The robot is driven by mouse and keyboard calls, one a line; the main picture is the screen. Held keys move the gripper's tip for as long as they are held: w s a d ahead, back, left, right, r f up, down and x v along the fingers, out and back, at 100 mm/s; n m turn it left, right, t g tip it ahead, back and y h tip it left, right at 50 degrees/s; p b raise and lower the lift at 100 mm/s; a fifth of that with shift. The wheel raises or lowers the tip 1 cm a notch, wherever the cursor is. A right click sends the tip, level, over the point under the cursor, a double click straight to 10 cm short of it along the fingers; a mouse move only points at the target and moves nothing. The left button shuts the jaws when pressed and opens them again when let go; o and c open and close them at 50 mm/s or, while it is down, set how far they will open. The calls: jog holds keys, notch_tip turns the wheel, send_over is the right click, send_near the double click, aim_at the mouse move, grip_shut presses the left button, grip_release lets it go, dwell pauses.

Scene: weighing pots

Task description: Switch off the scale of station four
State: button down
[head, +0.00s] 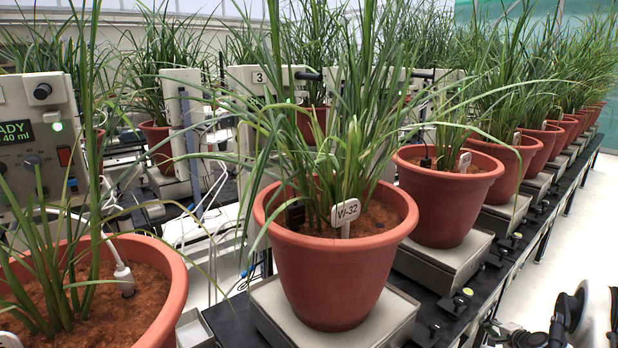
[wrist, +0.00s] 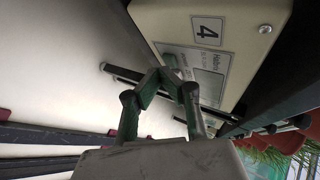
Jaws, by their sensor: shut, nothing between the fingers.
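In the wrist view my gripper (wrist: 164,78) is shut and empty, its fingertips together. I cannot tell whether the fingers touch the housing. My gripper is not clearly seen there.
More potted plants on scales run along the bench to the right, including a pot (head: 447,205) behind W-32. A box marked 3 (head: 258,78) stands behind. A control box (head: 30,130) with a lit display stands at left. Pale floor (head: 575,240) is open beyond the bench.

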jog(key=shift+s+d, duration=0.25)
jog(key=shift+s, duration=0.1)
jog(key=s+d, duration=0.3)
jog(key=s, duration=0.1)
jog(key=shift+s+d, duration=0.35)
jog(key=shift+d, duration=0.05)
dwell(0.4)
